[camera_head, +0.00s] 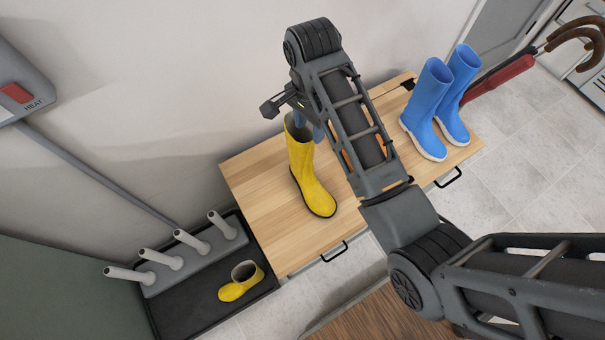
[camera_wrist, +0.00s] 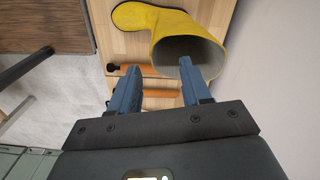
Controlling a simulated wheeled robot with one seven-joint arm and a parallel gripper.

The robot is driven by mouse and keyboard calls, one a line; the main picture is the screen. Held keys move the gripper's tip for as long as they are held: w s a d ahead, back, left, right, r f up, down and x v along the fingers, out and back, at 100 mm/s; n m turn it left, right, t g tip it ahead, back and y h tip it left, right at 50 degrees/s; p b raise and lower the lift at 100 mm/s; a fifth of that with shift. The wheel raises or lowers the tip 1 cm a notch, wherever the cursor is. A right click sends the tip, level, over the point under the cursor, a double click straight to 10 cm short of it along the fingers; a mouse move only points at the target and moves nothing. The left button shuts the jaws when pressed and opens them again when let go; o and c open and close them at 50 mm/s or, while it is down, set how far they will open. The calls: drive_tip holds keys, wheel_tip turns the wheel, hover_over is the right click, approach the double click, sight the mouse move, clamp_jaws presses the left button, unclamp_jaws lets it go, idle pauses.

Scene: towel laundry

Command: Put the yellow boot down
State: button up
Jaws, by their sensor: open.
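A yellow boot (camera_head: 311,178) stands upright on the light wooden bench top (camera_head: 262,202), its toe toward the front. In the wrist view the boot (camera_wrist: 160,22) shows its open grey-lined shaft close to my gripper. My gripper (camera_wrist: 159,68) is open at the boot's top rim. One blue finger overlaps the shaft opening and the other is outside it. In the head view my gripper (camera_head: 306,122) is partly hidden by my arm. A second yellow boot (camera_head: 240,283) is in the black tray (camera_head: 183,319) at lower left.
Two blue boots (camera_head: 428,105) stand at the bench's right end, beside a red umbrella (camera_head: 497,77). A rack with several grey pegs (camera_head: 191,240) stands along the tray. Orange bars (camera_wrist: 158,93) lie on the bench near my fingers. The wall is close behind.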

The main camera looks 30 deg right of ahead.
sight(311, 145)
drive_tip(key=f, duration=0.7)
drive_tip(key=shift+s+f, duration=0.35)
clamp_jaws()
idle(1.1)
